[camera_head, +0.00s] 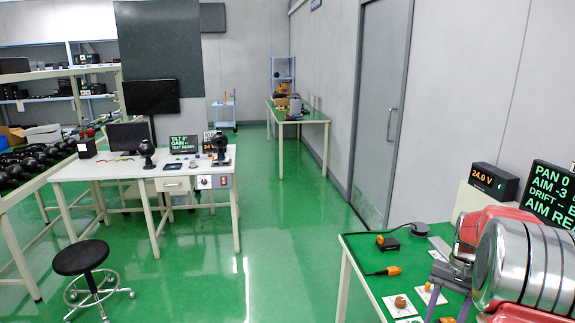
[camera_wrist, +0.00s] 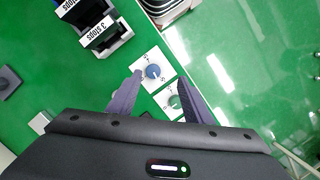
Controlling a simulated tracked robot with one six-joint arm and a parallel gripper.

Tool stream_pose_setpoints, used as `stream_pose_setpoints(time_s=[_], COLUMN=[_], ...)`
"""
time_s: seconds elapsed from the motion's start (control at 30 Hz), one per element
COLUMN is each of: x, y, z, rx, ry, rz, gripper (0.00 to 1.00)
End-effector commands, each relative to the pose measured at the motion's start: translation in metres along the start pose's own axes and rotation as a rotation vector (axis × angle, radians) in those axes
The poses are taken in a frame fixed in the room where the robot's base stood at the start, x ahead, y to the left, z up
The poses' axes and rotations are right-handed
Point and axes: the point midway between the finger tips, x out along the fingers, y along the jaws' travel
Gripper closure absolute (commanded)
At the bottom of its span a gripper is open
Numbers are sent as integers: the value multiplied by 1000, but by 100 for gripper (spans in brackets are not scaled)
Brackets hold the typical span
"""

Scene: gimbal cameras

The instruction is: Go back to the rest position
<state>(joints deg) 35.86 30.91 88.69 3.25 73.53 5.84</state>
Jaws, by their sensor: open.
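My gripper (camera_head: 448,300) is at the lower right of the camera_head view, over the green-topped table (camera_head: 358,264), with its purple fingers pointing down. In the camera_wrist view my gripper (camera_wrist: 160,80) is open, its two fingers spread apart with nothing held between them. A white plate with a blue knob (camera_wrist: 152,71) shows between the fingertips, and a white plate with a green knob (camera_wrist: 174,101) shows just below it. I cannot tell the exact height of the fingers above the table.
A black holder with "3 stops" labels (camera_wrist: 96,30) stands near the gripper. A black box with an orange part (camera_head: 388,242), an orange connector (camera_head: 388,271) and a display reading 24.0 V (camera_head: 494,181) are at the right table. The green floor (camera_head: 290,230) is open, with a stool (camera_head: 80,258) at left.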

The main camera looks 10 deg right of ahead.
Motion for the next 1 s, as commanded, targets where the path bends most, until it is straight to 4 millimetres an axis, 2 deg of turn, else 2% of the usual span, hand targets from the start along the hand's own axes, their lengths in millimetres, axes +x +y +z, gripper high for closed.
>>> stream_pose_setpoints(time_s=[0.03,0.5,1.0], x=[-5,-32,-46], y=[-6,-49,-79], z=[11,97,194], rx=[-21,-196,-380], ry=[18,172,334], rz=[4,28,32], gripper=[54,54,54])
